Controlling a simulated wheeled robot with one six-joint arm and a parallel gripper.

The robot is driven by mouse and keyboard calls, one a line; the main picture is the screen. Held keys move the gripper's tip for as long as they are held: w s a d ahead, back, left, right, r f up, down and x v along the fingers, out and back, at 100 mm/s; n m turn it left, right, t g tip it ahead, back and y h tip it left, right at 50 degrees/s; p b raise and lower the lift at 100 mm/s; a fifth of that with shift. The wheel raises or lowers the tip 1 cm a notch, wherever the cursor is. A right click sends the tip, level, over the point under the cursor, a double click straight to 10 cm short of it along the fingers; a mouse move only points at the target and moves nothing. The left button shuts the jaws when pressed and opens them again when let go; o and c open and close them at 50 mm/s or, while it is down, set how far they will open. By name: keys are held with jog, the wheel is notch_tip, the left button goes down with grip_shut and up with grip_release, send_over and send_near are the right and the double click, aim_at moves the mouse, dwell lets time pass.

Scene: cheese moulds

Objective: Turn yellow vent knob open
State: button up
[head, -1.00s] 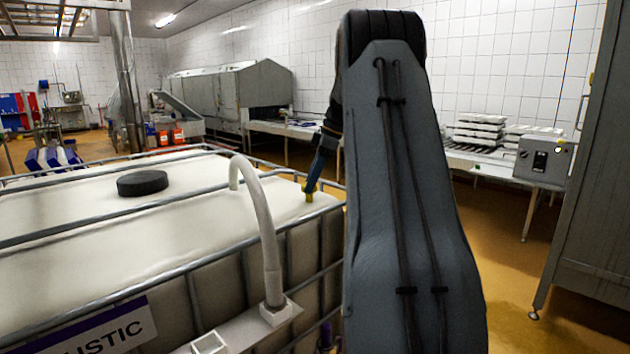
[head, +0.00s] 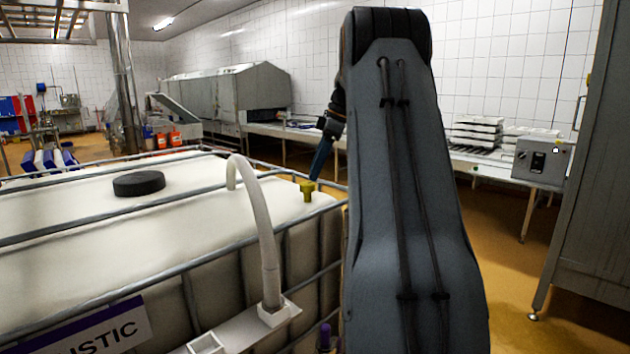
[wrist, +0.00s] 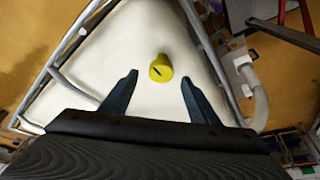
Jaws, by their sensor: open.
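The yellow vent knob (head: 307,191) stands upright on the white tank top (head: 200,205), near its far right corner. My gripper (wrist: 155,85) is open, with one dark finger on each side below the knob in the picture. The knob lies just beyond the line of the fingertips, with gaps on both sides, and nothing is between the fingers. In the head view my gripper (head: 317,175) is seen side-on, just right of and above the knob; my arm hides part of it.
Metal cage bars (head: 110,232) run across and around the tank. A black lid (head: 139,183) sits on the tank top. A white bent hose (head: 266,235) rises at the tank's near side. A control box (head: 543,161) stands on a bench at right.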

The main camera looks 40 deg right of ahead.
jog(key=v, duration=0.3)
jog(key=shift+s+d+r+b, duration=0.1)
jog(key=shift+r+b, duration=0.2)
dwell(0.3)
